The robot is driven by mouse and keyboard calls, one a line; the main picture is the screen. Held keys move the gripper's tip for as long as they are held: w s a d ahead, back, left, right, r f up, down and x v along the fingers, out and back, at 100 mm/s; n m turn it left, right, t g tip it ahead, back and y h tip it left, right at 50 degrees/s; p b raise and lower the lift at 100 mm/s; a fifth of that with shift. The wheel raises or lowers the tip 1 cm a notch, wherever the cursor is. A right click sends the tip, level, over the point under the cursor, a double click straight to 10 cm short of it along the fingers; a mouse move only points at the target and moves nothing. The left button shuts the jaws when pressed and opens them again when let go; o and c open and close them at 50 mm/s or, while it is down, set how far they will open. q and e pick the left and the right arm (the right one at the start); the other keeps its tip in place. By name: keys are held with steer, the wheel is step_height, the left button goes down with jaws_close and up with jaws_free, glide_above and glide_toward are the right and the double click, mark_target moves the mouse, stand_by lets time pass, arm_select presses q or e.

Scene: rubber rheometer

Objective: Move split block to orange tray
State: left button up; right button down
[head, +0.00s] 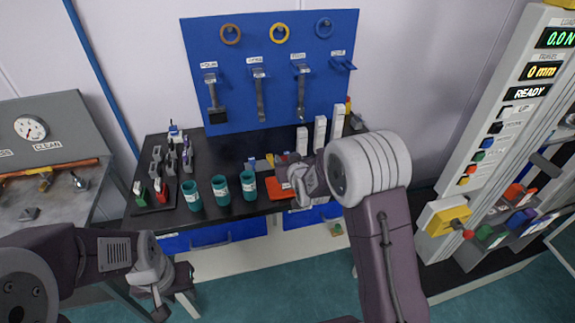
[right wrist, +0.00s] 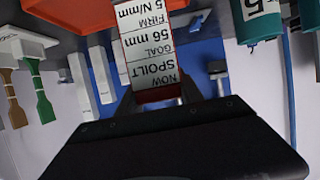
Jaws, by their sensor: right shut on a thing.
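The orange tray (head: 274,187) lies near the front edge of the black table in the head view, partly behind my right gripper (head: 298,190). In the right wrist view the tray (right wrist: 85,12) is at the top. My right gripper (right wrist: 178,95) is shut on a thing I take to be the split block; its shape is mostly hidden. A reddish-brown edge (right wrist: 160,95) shows between the fingers, below a white label reading "SPOILT" and "56 mm". My left gripper (head: 155,292) hangs at the lower left, away from the table; its jaw opening is unclear.
Three teal cups (head: 220,190) stand left of the tray. A rack of small tools (head: 160,180) is further left. White posts (head: 320,132) stand behind my right gripper, before a blue tool board (head: 280,90). A control panel (head: 490,130) is at right.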

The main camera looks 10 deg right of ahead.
step_height(320, 180, down, 2)
steer(key=shift+w+f, duration=0.2)
steer(key=shift+f, duration=0.1)
steer(key=shift+s, duration=0.15)
steer(key=shift+f+b, duration=0.15)
steer(key=shift+b, duration=0.15)
steer(key=c, duration=0.8)
jaws_free()
steer(key=shift+o, duration=0.2)
